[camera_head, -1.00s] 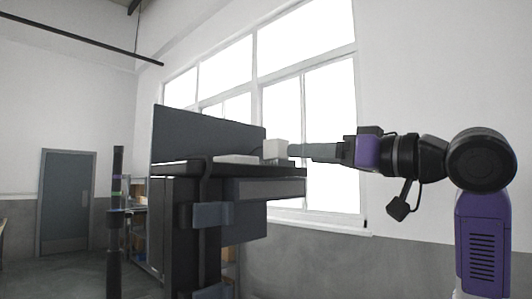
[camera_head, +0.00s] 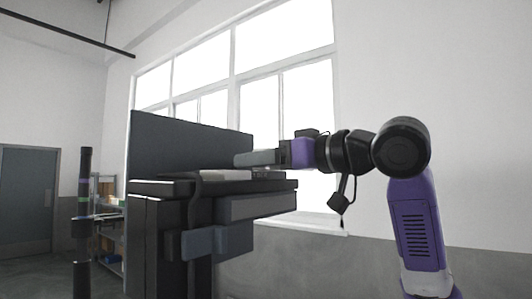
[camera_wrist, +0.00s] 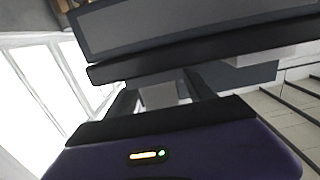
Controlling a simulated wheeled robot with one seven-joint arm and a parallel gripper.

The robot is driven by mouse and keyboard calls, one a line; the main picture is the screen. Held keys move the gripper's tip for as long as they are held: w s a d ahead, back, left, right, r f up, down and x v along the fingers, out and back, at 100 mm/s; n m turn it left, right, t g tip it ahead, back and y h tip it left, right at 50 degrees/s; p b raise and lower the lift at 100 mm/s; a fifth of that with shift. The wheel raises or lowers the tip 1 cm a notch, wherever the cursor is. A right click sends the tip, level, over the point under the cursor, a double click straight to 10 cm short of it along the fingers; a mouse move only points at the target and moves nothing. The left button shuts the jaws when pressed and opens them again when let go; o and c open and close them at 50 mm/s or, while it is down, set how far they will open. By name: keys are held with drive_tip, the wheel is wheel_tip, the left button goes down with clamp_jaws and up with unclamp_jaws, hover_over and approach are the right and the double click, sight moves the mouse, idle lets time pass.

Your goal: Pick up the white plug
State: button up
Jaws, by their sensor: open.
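A pale block, which looks like the white plug (camera_wrist: 158,95), shows between the two fingers of my gripper (camera_wrist: 160,92) in the wrist view. The fingers are apart, one on each side of it; I cannot tell whether either touches it. In the head view my gripper (camera_head: 240,158) reaches left, level, just above the workbench top (camera_head: 160,187). The plug does not show clearly there; the fingers probably hide it.
A tall dark panel (camera_head: 185,148) stands along the back of the bench. A flat white item (camera_head: 225,174) lies on the bench top below the fingers. A dark post (camera_head: 83,220) and a shelf (camera_head: 107,230) stand to the left. Windows line the wall behind.

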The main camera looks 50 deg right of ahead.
drive_tip(key=shift+w, duration=0.9)
drive_tip(key=shift+f, duration=0.1)
drive_tip(key=shift+c, duration=0.2)
clamp_jaws()
wheel_tip(320, 180, up, 20)
drive_tip(key=b, duration=0.2)
drive_tip(key=shift+f+b, duration=0.25)
drive_tip(key=shift+b, duration=0.05)
